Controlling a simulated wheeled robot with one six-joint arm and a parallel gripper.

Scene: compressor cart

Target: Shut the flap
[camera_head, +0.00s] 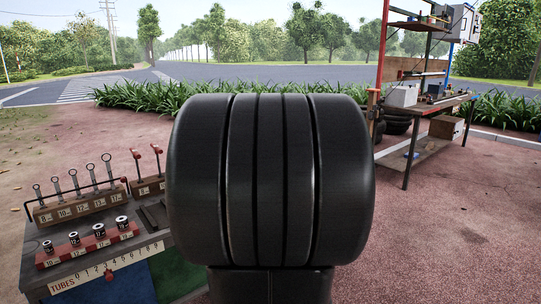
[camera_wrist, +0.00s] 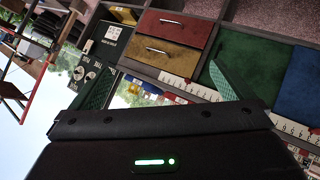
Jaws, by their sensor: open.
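My gripper (camera_wrist: 160,68) shows in the wrist view with its two green-padded fingers spread wide and nothing between them. Beyond the fingers is the cart, seen tilted, with a red drawer (camera_wrist: 173,29), a brownish-yellow drawer (camera_wrist: 163,54), a green panel (camera_wrist: 245,62) and a blue panel (camera_wrist: 303,82). A dark box with knobs and a label (camera_wrist: 108,40) stands left of the drawers. I cannot tell which part is the flap, or its state. In the head view the cart (camera_head: 70,268) shows at lower left, partly hidden. My gripper is not visible there.
A large black grooved rounded form fills the middle of the head view and hides what is behind it. Wrenches in a wooden rack (camera_head: 80,205) and sockets on a red rail (camera_head: 88,245) stand on the cart. A workbench (camera_head: 425,120) stands at right; open paving lies before it.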

